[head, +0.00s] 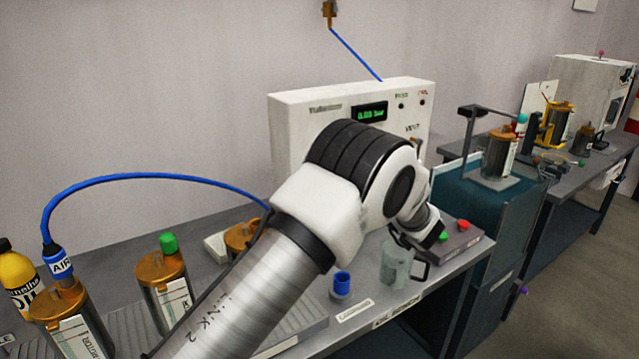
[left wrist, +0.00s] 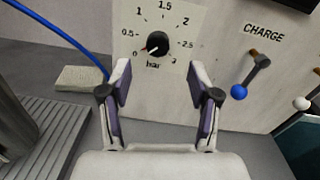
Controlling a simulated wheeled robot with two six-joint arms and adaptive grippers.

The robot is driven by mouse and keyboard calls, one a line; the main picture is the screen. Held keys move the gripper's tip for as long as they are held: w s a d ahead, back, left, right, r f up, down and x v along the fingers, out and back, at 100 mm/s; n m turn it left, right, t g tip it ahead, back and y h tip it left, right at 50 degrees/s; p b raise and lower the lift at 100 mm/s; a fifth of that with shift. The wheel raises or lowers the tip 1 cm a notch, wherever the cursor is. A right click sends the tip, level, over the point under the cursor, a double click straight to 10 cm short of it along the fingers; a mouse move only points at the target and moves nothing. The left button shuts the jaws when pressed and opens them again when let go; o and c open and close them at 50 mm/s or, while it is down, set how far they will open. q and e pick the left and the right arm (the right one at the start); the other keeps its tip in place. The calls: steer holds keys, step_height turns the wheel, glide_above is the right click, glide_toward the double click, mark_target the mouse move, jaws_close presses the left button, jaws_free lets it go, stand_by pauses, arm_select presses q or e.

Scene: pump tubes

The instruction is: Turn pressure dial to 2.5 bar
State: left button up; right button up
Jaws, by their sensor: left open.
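The pressure dial (left wrist: 157,44) is a black knob on a white scale plate in the left wrist view, marked 0 to 3 bar. Its red pointer is at the low end, near 0. My left gripper (left wrist: 159,82) is open and empty, its two fingers apart below the dial in that view and not closed on it. In the head view my arm covers the dial. The white control box (head: 290,118) carries a green display (head: 370,112) that seems to read 0.00 bar. My right gripper is not in view.
A charge lever with a blue knob (left wrist: 238,92) sits right of the dial. A blue hose (head: 150,178) arcs at the left. Brown-topped canisters (head: 163,268), a blue cup (head: 342,284) and a glass jar (head: 397,268) stand on the bench.

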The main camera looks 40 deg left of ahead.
arm_select(q)
steer(key=p+x, duration=0.1)
steer(key=x, duration=0.7)
steer(key=shift+a+f+p, duration=0.2)
steer(key=shift+f+p, duration=0.1)
steer(key=c, duration=1.2)
